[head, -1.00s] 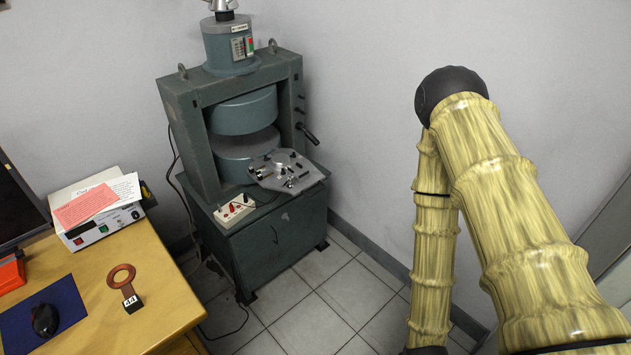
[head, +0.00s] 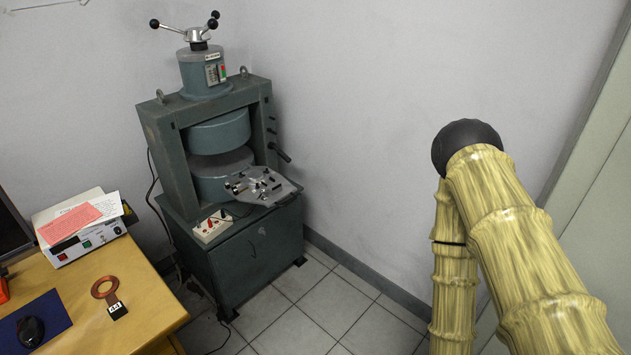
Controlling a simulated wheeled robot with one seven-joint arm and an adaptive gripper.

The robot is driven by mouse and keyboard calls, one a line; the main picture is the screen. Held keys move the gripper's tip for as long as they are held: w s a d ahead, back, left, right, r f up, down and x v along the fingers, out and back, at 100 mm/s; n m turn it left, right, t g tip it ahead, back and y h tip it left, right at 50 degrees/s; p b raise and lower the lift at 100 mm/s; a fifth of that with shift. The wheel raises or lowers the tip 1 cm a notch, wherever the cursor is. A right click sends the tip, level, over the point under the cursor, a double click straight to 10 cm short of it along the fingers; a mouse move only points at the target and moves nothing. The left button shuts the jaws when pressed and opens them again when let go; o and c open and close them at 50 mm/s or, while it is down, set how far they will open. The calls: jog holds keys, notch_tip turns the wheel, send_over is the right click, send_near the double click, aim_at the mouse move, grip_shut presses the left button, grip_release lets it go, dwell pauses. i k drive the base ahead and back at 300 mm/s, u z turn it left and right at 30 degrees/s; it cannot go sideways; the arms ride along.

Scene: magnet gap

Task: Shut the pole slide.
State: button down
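The magnet machine (head: 163,150) is a grey-green frame on a cabinet, with two round poles, an upper pole (head: 220,132) and a lower pole (head: 213,183), and a gap between them. A grey plate with small fittings, which looks like the pole slide (head: 280,192), sticks out to the front right of the gap. A dark handle (head: 281,153) juts from the frame's right side. My arm, with a yellow bamboo-like surface, is at the right, well apart from the machine. My gripper is out of view.
A wooden desk (head: 150,290) at the lower left holds a white instrument box (head: 85,240) with papers, a copper ring (head: 105,288) with a tag, and a mouse (head: 31,331) on a blue mat. A socket box (head: 212,226) sits on the cabinet. Tiled floor (head: 300,320) is clear in front.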

aim_at(277, 188)
jog(key=u, duration=0.05)
jog(key=i, duration=0.9)
jog(key=u, duration=0.35)
